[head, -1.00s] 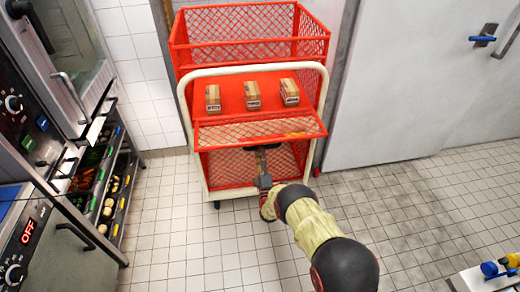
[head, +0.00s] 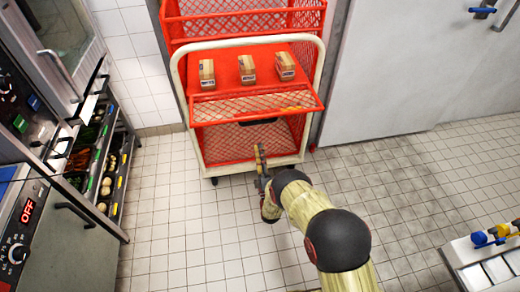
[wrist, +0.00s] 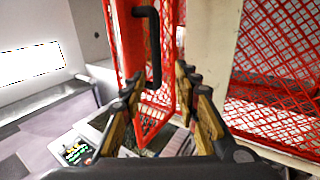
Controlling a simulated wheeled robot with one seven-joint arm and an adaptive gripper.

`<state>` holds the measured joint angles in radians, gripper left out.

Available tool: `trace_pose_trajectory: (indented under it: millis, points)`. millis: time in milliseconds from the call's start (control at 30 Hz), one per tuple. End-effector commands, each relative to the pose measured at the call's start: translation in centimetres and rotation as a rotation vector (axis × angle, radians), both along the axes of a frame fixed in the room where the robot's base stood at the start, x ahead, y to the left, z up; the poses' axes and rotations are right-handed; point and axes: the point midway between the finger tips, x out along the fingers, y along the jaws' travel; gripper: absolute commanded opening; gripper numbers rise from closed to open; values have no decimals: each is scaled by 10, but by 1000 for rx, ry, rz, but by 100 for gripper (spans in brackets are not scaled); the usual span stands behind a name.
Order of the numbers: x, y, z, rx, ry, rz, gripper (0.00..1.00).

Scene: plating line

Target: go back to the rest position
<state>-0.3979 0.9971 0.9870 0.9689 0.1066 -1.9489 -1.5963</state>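My gripper (head: 260,152) is in front of the lower part of the red mesh cart (head: 185,90), with its yellow-and-dark fingers pointing up in the head view. My arm is bent and reaches forward from the lower right of the head view.
Several small brown boxes, one of them here (head: 247,69), stand on the cart's red shelf. A black handle (wrist: 152,45) shows ahead in the wrist view. Ovens and food bins (head: 105,187) line the left. A white tray table (head: 480,262) is lower right. Tiled floor is clear between.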

Motion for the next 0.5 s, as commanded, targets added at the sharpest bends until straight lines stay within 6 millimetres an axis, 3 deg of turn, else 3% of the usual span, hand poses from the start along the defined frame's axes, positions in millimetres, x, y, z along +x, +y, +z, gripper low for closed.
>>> trace_pose_trajectory:
  millis: [367,500]
  points:
    - [1,0,-1,27,11,18,31]
    - [17,6,-33,99,173,83,31]
